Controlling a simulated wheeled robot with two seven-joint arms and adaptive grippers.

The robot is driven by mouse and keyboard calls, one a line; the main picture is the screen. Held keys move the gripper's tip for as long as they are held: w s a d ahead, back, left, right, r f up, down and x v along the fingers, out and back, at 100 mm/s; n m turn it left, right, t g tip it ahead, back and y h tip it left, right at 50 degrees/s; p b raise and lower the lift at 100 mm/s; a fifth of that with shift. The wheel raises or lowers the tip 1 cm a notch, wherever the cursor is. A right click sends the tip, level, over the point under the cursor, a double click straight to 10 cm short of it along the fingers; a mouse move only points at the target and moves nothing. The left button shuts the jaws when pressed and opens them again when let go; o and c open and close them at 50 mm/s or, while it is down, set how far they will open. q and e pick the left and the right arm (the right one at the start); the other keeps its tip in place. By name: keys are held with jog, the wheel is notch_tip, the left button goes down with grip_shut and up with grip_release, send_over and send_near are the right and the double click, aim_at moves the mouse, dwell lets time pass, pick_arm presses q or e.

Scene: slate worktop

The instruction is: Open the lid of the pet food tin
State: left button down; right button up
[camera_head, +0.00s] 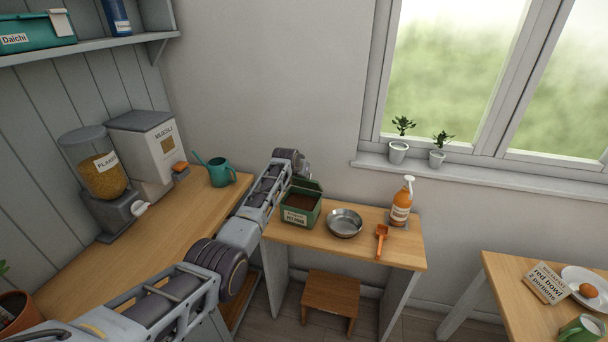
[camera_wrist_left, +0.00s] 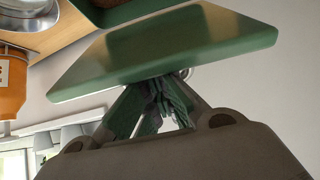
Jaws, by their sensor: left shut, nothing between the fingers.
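The pet food tin (camera_head: 297,218) is a green box with a white label on the small wooden table. Its top is open and brown contents show inside. Its green lid (camera_head: 309,184) stands raised at the back of the tin. In the left wrist view the lid (camera_wrist_left: 165,50) is a broad green panel just beyond my fingers. My left gripper (camera_wrist_left: 160,100) is shut and empty, right at the lid's edge; I cannot tell whether they touch. In the head view my left arm reaches behind the tin and hides the gripper's fingers. My right gripper is not in view.
A metal bowl (camera_head: 345,223), an orange scoop (camera_head: 381,240) and an orange pump bottle (camera_head: 401,203) stand right of the tin. A teal watering can (camera_head: 220,173) and dispensers are on the left counter (camera_head: 165,218). A stool (camera_head: 331,293) is under the table.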

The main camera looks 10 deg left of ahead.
pick_arm(q)
jog(key=shift+w+r, duration=0.2)
jog(key=shift+w, duration=0.05)
dwell(1.3)
jog(key=c, duration=0.5)
grip_release()
jog(key=shift+s+f, duration=0.1)
jog(key=shift+s, duration=0.15)
jog(key=v, duration=1.1)
jog(key=shift+r, duration=0.55)
dwell(0.5)
jog(key=shift+s, duration=0.1)
dwell(0.4)
